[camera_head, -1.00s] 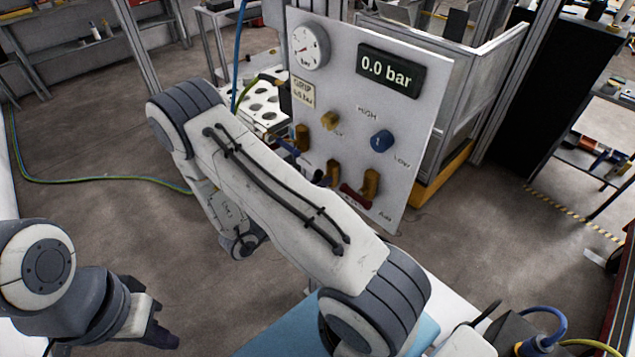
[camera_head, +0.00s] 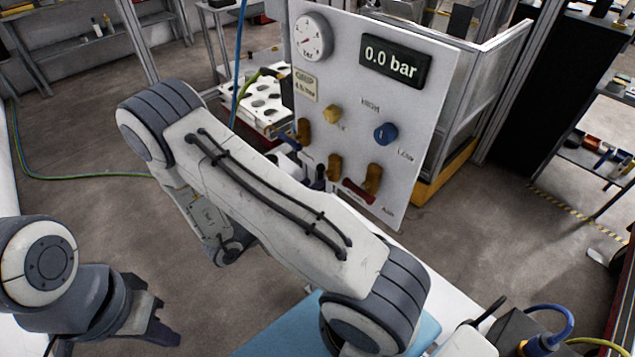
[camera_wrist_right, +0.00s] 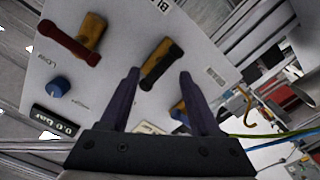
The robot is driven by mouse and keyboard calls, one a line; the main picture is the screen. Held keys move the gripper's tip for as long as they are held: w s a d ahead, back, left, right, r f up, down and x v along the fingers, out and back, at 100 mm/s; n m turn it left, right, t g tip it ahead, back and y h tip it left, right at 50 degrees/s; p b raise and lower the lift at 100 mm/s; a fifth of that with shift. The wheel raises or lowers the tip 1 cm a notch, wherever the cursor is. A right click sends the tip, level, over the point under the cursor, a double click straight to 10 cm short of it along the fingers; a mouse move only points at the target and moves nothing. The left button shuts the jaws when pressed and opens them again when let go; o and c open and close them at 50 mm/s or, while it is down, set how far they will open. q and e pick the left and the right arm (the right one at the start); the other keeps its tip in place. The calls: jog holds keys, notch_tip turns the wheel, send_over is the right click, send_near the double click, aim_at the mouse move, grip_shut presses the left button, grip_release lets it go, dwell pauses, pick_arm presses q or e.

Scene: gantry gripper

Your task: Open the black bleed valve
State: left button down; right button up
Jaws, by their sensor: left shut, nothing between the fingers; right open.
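The black bleed valve (camera_wrist_right: 162,64) is a brass body with a black lever on the white panel. In the right wrist view its lever lies slantwise, just beyond and between my right fingertips (camera_wrist_right: 158,76). My right gripper is open and empty; contact with the lever cannot be made out. In the head view the middle lower brass body (camera_head: 334,167) appears to be this valve, its lever not clear. My right gripper is mostly hidden behind my forearm there. My left gripper (camera_head: 163,325) is shut and empty at the lower left, far from the panel.
A red-lever valve (camera_wrist_right: 72,46) and a blue knob (camera_wrist_right: 57,88) sit beside it on the panel. A white perforated plate (camera_head: 262,104) stands behind.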

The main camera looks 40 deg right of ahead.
jog(key=a+b, duration=0.1)
jog(key=a, duration=0.5)
jog(key=shift+s+a+b, duration=0.3)
jog(key=shift+b, duration=0.05)
